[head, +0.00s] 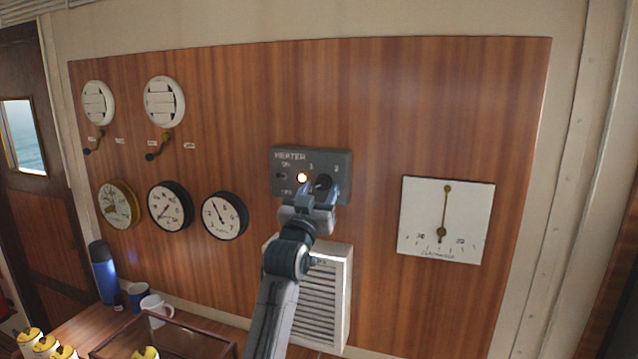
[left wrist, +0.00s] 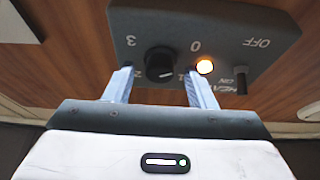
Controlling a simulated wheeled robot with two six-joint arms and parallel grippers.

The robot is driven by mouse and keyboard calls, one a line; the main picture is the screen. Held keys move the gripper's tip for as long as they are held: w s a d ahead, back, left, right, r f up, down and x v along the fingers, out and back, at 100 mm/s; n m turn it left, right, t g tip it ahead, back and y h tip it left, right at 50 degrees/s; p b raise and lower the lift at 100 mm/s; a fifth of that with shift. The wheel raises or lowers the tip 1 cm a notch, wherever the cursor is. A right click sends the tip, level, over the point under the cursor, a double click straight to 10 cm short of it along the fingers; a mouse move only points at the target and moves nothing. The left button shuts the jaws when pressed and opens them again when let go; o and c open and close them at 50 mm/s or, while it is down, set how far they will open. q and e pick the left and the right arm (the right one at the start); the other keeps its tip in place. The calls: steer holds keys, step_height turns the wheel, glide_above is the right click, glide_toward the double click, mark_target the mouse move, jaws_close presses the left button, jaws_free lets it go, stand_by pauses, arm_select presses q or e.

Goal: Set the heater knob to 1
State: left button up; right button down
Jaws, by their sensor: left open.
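The heater panel (head: 290,160) is a dark grey box on the wooden wall, and it shows upside down in the left wrist view (left wrist: 235,22). Its round black knob (left wrist: 160,63) has the numbers 0, 1, 2 and 3 around it; I cannot make out clearly where its pointer stands. In the head view the knob (head: 323,183) is partly behind my gripper. My left gripper (head: 317,193) is open in front of the panel. In the left wrist view its fingers (left wrist: 158,78) stand on either side of the knob, with gaps visible. My right gripper is not in view.
A lit orange lamp (head: 302,178) and a small toggle switch (head: 281,176) sit left of the knob. A white louvred vent (head: 328,300) is below. A clinometer (head: 446,220) hangs right, a clock (head: 225,215) left. Mugs (head: 157,308) and a blue flask (head: 103,272) stand lower left.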

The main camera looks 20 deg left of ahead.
arm_select(q)
steer(key=shift+w, duration=0.15)
steer(key=shift+c, duration=0.2)
steer(key=c, duration=0.9)
steer(key=shift+a+f+m+h+b, duration=0.1)
steer(key=shift+m+h+b, duration=0.3)
steer(key=shift+m+b, duration=0.4)
steer(key=m+h+b, duration=0.1)
steer(key=m+b, duration=0.1)
steer(key=m, duration=0.1)
steer(key=m+g+h+b, duration=0.1)
steer(key=m+b, duration=0.2)
steer(key=m+h+b, duration=0.2)
steer(key=m, duration=0.1)
steer(key=shift+a+m+g+b, duration=0.3)
steer(key=shift+g+b, duration=0.1)
steer(key=m, duration=0.1)
steer(key=m+g+h+b, duration=0.1)
steer(key=m, duration=0.1)
steer(key=m+b, duration=0.1)
steer(key=shift+a+r+g+h, duration=0.1)
steer(key=shift+r+g+h, duration=0.2)
steer(key=shift+h, duration=0.1)
steer(key=shift+r+m+g+b, duration=0.2)
steer(key=shift+m+g, duration=0.25)
steer(key=shift+m, duration=0.85)
steer(key=shift+r+m+g+b, duration=0.15)
steer(key=shift+m+g, duration=0.3)
steer(key=shift+m, duration=0.85)
steer(key=shift+f, duration=0.1)
